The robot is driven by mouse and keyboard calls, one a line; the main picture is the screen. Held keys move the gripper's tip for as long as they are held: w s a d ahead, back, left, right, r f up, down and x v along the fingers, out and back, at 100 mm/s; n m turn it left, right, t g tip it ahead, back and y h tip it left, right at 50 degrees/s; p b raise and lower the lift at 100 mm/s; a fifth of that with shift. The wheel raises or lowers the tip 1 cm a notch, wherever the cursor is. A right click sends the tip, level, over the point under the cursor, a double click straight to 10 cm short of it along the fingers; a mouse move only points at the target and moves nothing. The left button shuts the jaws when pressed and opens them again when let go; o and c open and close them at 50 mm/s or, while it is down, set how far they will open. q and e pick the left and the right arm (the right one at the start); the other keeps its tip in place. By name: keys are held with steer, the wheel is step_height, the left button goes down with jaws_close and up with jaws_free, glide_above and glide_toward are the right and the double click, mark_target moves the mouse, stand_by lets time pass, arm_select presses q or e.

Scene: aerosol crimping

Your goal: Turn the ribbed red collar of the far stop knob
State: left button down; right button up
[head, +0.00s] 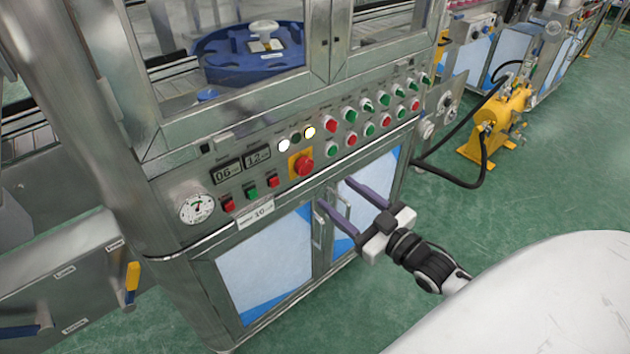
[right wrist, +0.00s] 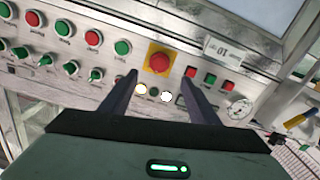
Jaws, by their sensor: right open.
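The red stop knob (head: 303,166) sits on a yellow plate at the middle of the steel control panel. In the right wrist view the red stop knob (right wrist: 159,59) shows just beyond and between my fingertips, apart from them. Ribs on its collar are too small to tell. My right gripper (head: 337,192) is open and empty, in front of the panel and below and right of the knob in the head view. Its two dark fingers (right wrist: 158,77) point toward the panel. My left gripper is not in view.
Green and red buttons and switches (head: 368,105) fill the panel right of the knob. Displays (head: 242,165), small red and green buttons and a gauge (head: 196,209) lie left. Cabinet doors with handles (head: 318,230) are below. A yellow machine (head: 497,120) stands right on open green floor.

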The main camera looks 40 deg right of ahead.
mark_target(307, 168)
steer(key=w, duration=0.8)
steer(key=shift+w+a+r, duration=0.15)
steer(key=shift+w+a, duration=0.05)
steer(key=shift+a, duration=0.1)
steer(key=shift+w+a, duration=0.1)
steer(key=shift+w, duration=0.65)
steer(key=shift+c, duration=0.3)
